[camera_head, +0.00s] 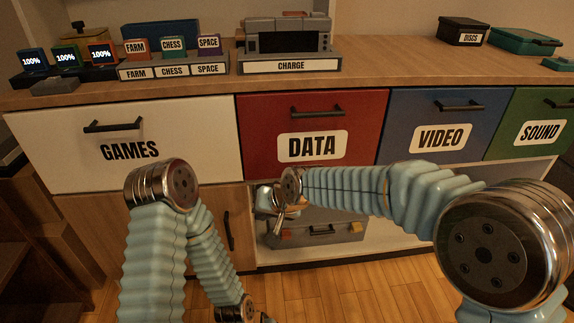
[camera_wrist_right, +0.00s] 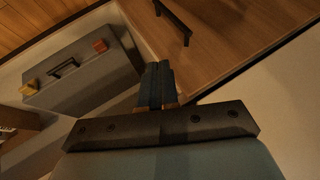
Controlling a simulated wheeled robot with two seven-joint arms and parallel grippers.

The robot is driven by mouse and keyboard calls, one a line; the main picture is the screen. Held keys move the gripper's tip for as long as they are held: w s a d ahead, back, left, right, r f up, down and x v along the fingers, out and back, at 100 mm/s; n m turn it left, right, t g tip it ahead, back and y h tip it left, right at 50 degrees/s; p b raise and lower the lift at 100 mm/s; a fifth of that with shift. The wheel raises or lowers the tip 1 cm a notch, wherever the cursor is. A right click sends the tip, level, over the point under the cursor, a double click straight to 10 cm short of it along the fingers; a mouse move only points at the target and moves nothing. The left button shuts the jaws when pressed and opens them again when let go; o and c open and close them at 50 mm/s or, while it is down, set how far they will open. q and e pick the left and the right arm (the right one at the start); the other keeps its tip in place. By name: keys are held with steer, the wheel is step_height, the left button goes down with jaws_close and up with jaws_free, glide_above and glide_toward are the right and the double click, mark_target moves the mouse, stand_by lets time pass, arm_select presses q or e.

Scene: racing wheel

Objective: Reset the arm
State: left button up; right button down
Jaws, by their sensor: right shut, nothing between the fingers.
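My right arm reaches in from the right in the head view, bent across the cabinet front. Its gripper (camera_head: 279,215) hangs in front of the open lower shelf, below the red DATA drawer. In the right wrist view the fingers (camera_wrist_right: 158,82) are together with nothing between them. My left arm is folded at the left of the head view, its elbow up by the GAMES drawer and its forearm pointing down. The left wrist is at the bottom edge; its fingers are too cut off to read.
The GAMES (camera_head: 55,140), DATA (camera_head: 365,125), VIDEO (camera_head: 480,105) and SOUND (camera_head: 550,110) drawers are shut.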

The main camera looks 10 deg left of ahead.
steer(key=s+d+f+m+g+h+p, duration=0.1)
steer(key=s+d+f+p, duration=0.15)
steer(key=d+f, duration=0.7)
steer(key=s+d+f+m+h+p, duration=0.1)
steer(key=d+f+m+p, duration=0.15)
steer(key=d+f, duration=0.65)
steer(key=s+d+f+m+g+p, duration=0.1)
steer(key=s+d+f+g+p, duration=0.1)
steer(key=s+d, duration=0.9)
steer(key=s+f+p, duration=0.1)
steer(key=s+f, duration=0.1)
steer(key=s, duration=0.1)
steer(key=shift+f+p, duration=0.25)
steer(key=shift+p, duration=0.1)
steer(key=shift+s, duration=0.1)
